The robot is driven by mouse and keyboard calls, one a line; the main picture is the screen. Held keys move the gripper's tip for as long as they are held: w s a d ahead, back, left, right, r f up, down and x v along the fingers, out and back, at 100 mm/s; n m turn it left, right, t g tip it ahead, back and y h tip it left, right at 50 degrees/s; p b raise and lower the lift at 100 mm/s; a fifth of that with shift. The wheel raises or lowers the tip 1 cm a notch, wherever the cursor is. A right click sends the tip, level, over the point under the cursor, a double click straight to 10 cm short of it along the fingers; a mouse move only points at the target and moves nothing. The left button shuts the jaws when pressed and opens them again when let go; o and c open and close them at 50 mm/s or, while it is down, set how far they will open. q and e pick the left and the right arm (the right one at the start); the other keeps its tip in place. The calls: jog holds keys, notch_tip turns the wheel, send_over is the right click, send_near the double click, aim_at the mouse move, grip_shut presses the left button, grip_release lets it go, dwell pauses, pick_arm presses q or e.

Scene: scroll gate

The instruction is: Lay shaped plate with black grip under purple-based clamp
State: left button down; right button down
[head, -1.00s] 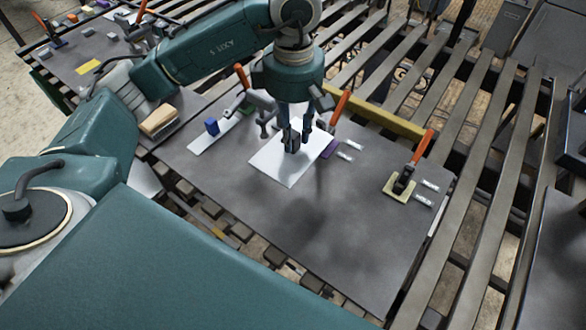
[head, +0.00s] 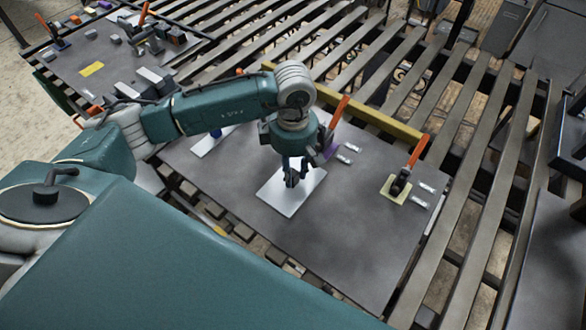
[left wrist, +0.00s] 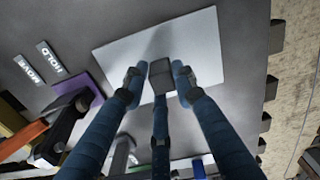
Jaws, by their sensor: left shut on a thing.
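The pale flat plate (head: 280,202) is under my left gripper (head: 291,178), just in front of the purple-based clamp. In the left wrist view the plate (left wrist: 120,52) fills the upper middle, with its dark block grip (left wrist: 160,76) between the fingertips. My left gripper is shut on this grip. I cannot tell whether the plate touches the table. The clamp's purple base (head: 331,151) and orange handle (head: 338,112) show right of the gripper; my wrist partly hides the clamp. The purple base (left wrist: 90,90) also shows at left in the left wrist view. My right gripper is not in view.
A clamp with a pale yellow base (head: 396,190) stands at right on the dark table (head: 340,235). Small labels (head: 347,154) lie beside the purple clamp. Another plate (head: 204,145) with a blue grip is partly behind my arm. The table's front is clear.

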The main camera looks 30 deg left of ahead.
aim_at(293, 171)
pick_arm(q)
jog(key=shift+f, duration=0.1)
jog(key=c, duration=1.4)
grip_release()
jog(key=shift+r, duration=0.3)
notch_tip(293, 171, up, 12)
jog(key=b, duration=0.3)
jog(key=shift+f+b, duration=0.1)
jog(key=shift+b, duration=0.25)
